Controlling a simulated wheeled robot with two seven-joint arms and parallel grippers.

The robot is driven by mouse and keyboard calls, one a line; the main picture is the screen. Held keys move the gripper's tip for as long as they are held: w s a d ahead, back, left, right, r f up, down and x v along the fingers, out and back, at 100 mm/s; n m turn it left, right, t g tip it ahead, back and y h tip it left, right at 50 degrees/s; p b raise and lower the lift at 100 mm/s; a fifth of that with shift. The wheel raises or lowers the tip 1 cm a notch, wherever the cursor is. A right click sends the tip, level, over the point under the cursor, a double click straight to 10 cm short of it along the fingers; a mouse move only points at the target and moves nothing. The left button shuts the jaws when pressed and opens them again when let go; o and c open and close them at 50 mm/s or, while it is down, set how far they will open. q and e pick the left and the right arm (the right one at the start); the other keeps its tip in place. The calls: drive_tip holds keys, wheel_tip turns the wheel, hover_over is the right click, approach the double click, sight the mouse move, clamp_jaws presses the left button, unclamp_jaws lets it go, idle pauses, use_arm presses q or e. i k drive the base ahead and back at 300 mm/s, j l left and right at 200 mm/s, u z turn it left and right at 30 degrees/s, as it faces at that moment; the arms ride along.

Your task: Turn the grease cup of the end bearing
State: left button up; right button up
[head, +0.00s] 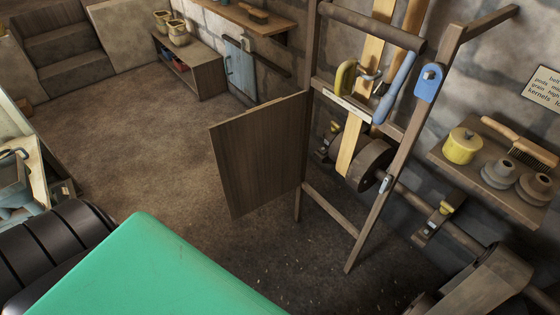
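A shaft (460,237) runs low along the stone wall at the right. A bearing block (429,228) carries it, with a small yellow grease cup (446,207) on top. A second bearing (322,151) with a small yellow cup (335,127) sits further back, partly hidden by the wooden frame. I cannot tell from this view alone which is the end bearing or how far either cup is turned. Neither of my grippers is in view.
A wooden frame (305,190) with an open door panel (258,158) stands before the belt (349,140) and pulley (372,162). A shelf (475,188) holding a yellow pot (462,146) and brush (521,143) overhangs the shaft. The floor (150,150) at left centre is clear.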

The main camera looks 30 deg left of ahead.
sight(335, 127)
drive_tip(key=j+z, duration=0.4)
drive_tip(key=i+j+z, duration=0.1)
drive_tip(key=j+z, duration=0.7)
drive_tip(key=j, duration=0.4)
drive_tip(key=k+j+z, duration=0.15)
drive_tip(key=j, duration=0.2)
drive_tip(key=k+j, duration=0.1)
drive_tip(key=j, duration=0.3)
drive_tip(key=k+j+z, duration=0.1)
drive_tip(key=j, duration=0.25)
drive_tip(key=k+j+z, duration=0.1)
drive_tip(key=j, duration=0.25)
drive_tip(key=k+j, duration=0.1)
drive_tip(key=j, duration=0.25)
drive_tip(key=k+j, duration=0.1)
drive_tip(key=j, duration=0.25)
drive_tip(key=k+j, duration=0.1)
drive_tip(key=j, duration=0.25)
drive_tip(key=k+j, duration=0.1)
drive_tip(key=j, duration=0.3)
drive_tip(key=i+j, duration=0.1)
drive_tip(key=j, duration=0.65)
drive_tip(key=z, duration=0.05)
